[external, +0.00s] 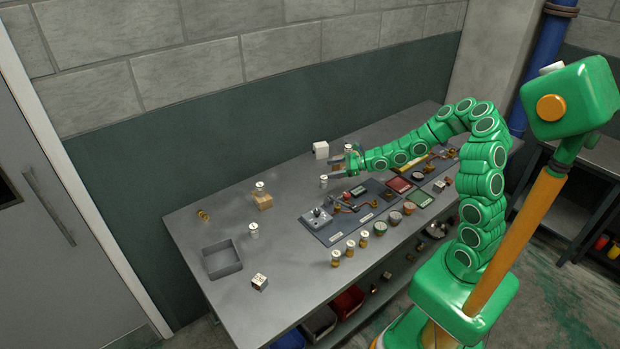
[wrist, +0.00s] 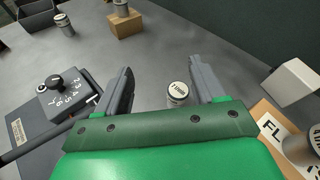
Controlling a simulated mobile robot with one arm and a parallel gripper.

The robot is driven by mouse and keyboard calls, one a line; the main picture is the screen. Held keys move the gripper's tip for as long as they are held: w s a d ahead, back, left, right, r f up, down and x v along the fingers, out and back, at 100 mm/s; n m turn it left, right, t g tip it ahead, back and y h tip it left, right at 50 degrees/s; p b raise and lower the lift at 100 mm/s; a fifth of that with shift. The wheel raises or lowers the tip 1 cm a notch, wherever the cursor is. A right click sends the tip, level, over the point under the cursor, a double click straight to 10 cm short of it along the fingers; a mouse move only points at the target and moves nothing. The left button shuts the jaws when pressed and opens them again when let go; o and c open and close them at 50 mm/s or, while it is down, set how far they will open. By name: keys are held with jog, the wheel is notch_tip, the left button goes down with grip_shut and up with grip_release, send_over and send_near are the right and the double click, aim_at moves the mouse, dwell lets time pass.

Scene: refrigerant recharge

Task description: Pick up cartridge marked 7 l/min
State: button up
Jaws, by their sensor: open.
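A small metal cartridge with a white printed top (wrist: 178,92) stands upright on the table between my gripper's fingers in the wrist view, nearer the right finger. Its lettering is too small to read surely. It appears to be the cartridge (external: 323,182) just in front of my gripper (external: 338,165) in the external view. My gripper, also in the wrist view (wrist: 160,72), is open and holds nothing. Other white-topped cartridges are one standing (external: 253,230), one on a wooden block (external: 260,187) and one at the wrist view's right edge (wrist: 300,148).
A dark board with a knobbed valve unit (external: 318,217) lies close by. A white block (external: 320,150) stands behind my gripper. An empty grey tray (external: 222,262) is at the table's left.

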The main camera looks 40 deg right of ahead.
aim_at(321, 179)
jog(key=d+f+m, duration=0.1)
jog(key=f, duration=0.1)
jog(key=d+f+m, duration=0.1)
jog(key=f, duration=0.1)
jog(key=w+d+f+m+h, duration=0.1)
jog(key=shift+f, duration=0.4)
jog(key=shift+x, duration=3.85)
jog(key=shift+f, duration=0.15)
jog(key=shift+d, duration=0.1)
jog(key=c, duration=1.1)
jog(key=shift+r, duration=4.95)
